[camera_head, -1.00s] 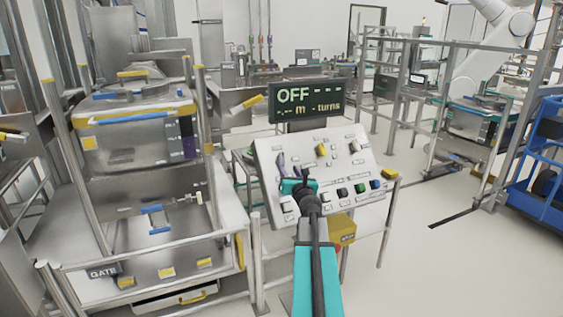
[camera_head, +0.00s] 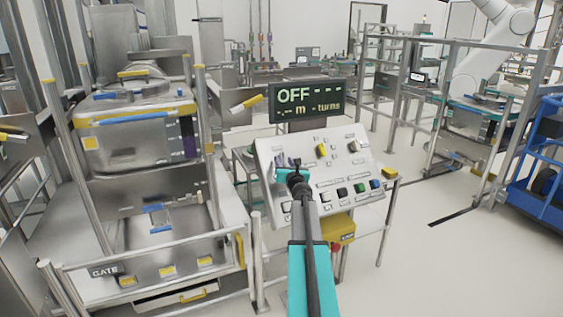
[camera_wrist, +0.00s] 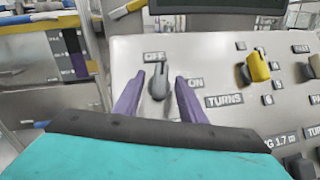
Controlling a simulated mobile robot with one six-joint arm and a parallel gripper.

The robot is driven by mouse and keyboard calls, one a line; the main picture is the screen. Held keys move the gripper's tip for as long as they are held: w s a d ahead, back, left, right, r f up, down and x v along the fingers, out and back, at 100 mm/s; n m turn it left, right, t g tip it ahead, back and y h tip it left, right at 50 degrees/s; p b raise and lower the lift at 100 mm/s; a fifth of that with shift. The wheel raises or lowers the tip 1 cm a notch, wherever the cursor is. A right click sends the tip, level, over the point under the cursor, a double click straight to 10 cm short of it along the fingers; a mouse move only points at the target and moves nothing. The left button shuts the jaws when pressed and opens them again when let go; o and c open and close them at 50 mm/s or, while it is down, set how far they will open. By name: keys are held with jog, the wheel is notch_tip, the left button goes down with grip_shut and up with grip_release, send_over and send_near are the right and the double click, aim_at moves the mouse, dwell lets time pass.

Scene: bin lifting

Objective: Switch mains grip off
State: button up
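The control panel (camera_head: 330,155) stands in the middle of the head view. In the wrist view, a grey mains grip (camera_wrist: 158,84) sits at the panel's upper left, with an OFF label above it and an ON label to its lower right. Its narrow part appears to point up towards OFF. My gripper (camera_wrist: 160,78) is open, with one purple finger on each side of the grip. Gaps show between the fingers and the grip. In the head view my gripper (camera_head: 288,164) hides the grip.
A display (camera_head: 308,101) above the panel reads OFF. A yellow selector (camera_wrist: 258,66) and a TURNS label are right of the grip. A metal rail with a GATE sign (camera_head: 105,271) stands left. Open floor (camera_head: 440,270) lies right.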

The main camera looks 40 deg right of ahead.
jog(key=shift+w+d, duration=0.3)
jog(key=shift+w, duration=0.2)
jog(key=shift+c, duration=0.5)
grip_shut()
jog(key=shift+n, duration=0.3)
jog(key=shift+d+f+n+t+y+b, duration=0.1)
jog(key=shift+n+t+y+b, duration=0.4)
jog(key=shift+n+y+b, duration=0.45)
jog(key=shift+n+t+y+b, duration=0.35)
jog(key=shift+n+b, duration=0.1)
jog(key=shift+n, duration=0.4)
